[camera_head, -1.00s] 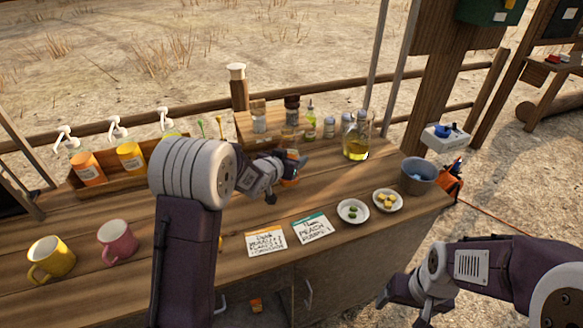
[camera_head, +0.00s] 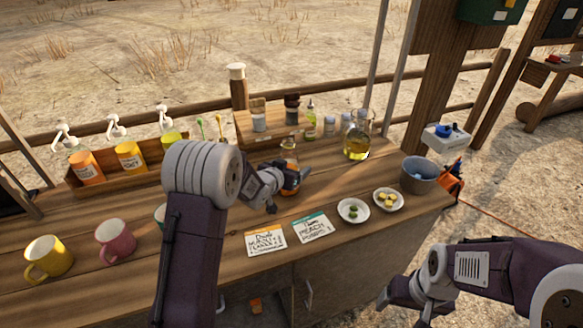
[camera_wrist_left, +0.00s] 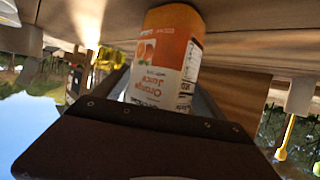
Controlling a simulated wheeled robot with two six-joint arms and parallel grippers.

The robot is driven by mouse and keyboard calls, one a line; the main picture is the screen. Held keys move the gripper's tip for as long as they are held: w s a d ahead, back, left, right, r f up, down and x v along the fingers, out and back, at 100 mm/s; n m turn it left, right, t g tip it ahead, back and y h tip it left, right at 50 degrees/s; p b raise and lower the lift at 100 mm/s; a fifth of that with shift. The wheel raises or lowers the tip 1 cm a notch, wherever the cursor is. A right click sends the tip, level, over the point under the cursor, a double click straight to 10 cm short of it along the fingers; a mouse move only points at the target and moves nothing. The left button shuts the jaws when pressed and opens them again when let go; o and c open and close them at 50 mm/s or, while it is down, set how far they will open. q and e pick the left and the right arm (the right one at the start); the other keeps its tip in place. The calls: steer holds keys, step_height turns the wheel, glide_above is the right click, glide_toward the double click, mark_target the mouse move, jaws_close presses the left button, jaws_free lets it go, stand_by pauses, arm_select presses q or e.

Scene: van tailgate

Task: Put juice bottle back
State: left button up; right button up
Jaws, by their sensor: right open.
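The juice bottle, with a white and orange label reading "Orange Juice" (camera_wrist_left: 165,65), fills the space between my left jaws in the left wrist view. In the head view a clear bottle neck (camera_head: 289,151) stands up at my left gripper (camera_head: 293,182), which is over the middle of the counter; it is probably the same bottle. Its lower part is hidden by the gripper. Whether the jaws press on it I cannot tell. My right gripper (camera_head: 405,297) is open and empty, in front of the counter's right part.
A wooden bottle tray (camera_head: 70,182) stands at the back left. A wooden rack (camera_head: 262,135) with small jars is behind my left gripper. A jug (camera_head: 356,140), two plates, a grey bucket (camera_head: 418,175), cards and mugs (camera_head: 48,258) also stand on the counter (camera_head: 335,185).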

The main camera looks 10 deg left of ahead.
arm_select(q)
steer(key=shift+r, duration=0.25)
steer(key=v, duration=1.2)
steer(key=shift+p, duration=0.45)
